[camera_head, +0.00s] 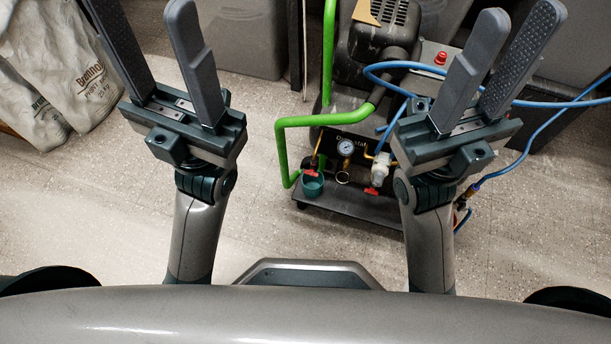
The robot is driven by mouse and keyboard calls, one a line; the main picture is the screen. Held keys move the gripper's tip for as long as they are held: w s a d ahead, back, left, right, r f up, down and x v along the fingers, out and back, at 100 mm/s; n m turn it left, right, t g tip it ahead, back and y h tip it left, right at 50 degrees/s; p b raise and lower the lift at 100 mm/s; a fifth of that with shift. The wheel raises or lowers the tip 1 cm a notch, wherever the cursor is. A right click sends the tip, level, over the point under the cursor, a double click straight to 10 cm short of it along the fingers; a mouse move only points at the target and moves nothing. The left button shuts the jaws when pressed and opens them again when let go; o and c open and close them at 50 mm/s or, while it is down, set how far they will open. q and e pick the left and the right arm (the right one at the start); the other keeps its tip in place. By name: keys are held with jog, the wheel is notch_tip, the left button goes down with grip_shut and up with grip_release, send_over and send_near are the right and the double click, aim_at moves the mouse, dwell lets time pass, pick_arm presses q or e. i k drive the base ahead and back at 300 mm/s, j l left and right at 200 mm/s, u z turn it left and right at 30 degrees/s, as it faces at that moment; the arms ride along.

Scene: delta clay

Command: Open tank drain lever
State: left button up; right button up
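A dark wheeled air compressor (347,204) with a green tube handle stands on the floor ahead, right of centre. Its front has two small red levers, one at the left (311,173) by a teal cup-like part and one lower right (371,191) below a whitish filter. I cannot tell which is the tank drain lever. My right gripper (517,18) is open and empty, and in the picture it covers the compressor's right side. My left gripper (136,10) is open and empty, left of the compressor. Neither gripper is seen touching a lever.
A pressure gauge (345,147) sits on the compressor front. The green handle (281,150) sticks out at its left. Blue hoses (553,104) run behind and beside my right gripper. Printed sacks (62,85) lie at the upper left.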

aim_at(311, 172)
jog(key=k+l+u, duration=0.7)
jog(key=i+l, duration=0.05)
jog(key=l, duration=0.05)
